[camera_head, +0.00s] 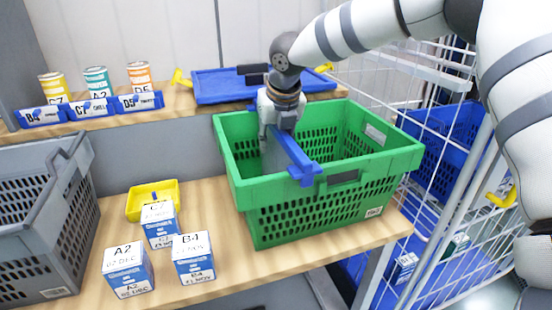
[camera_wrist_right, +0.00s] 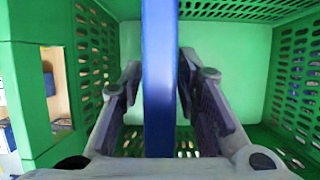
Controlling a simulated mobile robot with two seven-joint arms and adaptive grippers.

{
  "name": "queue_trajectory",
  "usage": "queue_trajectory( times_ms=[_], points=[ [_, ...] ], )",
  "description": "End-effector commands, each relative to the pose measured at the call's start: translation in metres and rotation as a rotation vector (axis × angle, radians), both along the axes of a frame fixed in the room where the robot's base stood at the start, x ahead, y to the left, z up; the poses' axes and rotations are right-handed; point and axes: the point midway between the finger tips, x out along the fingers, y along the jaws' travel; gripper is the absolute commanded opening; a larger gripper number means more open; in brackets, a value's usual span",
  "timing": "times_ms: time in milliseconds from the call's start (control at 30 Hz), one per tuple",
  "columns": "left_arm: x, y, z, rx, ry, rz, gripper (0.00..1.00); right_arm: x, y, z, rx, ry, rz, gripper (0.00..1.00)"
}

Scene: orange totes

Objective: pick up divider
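The divider is a blue bar (camera_head: 293,152) lying across the top of the green crate (camera_head: 310,205), its near end at the front rim. In the right wrist view the divider (camera_wrist_right: 160,90) runs down the middle, between my right gripper's fingers. My right gripper (camera_head: 273,138) is at the divider's far part, pointing down into the crate. Its fingers (camera_wrist_right: 160,85) stand apart on both sides of the bar, with a narrow gap on the left; contact on the right is unclear. My left gripper is not in view.
A grey crate (camera_head: 78,165) stands at the left. Several blue-white boxes (camera_head: 128,270) and a yellow tray (camera_head: 133,205) lie between the crates. A white wire cage (camera_head: 455,200) is at right.

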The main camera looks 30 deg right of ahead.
Motion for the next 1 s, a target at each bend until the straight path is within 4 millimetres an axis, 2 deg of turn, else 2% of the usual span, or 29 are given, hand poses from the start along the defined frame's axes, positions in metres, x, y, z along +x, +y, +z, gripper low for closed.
queue_trajectory(
  times_ms=[400, 533, 1000],
  points=[
    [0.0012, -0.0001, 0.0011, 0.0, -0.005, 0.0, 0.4, 0.0002, 0.0001, -0.0022, 0.001, -0.001, 0.0, 0.3],
    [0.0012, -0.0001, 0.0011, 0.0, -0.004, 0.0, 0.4, 0.0001, 0.0001, -0.0022, 0.0, -0.001, 0.0, 0.01],
    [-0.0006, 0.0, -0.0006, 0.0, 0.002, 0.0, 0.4, 0.0004, 0.0, -0.0008, -0.001, 0.0, 0.001, 0.0]
  ],
)
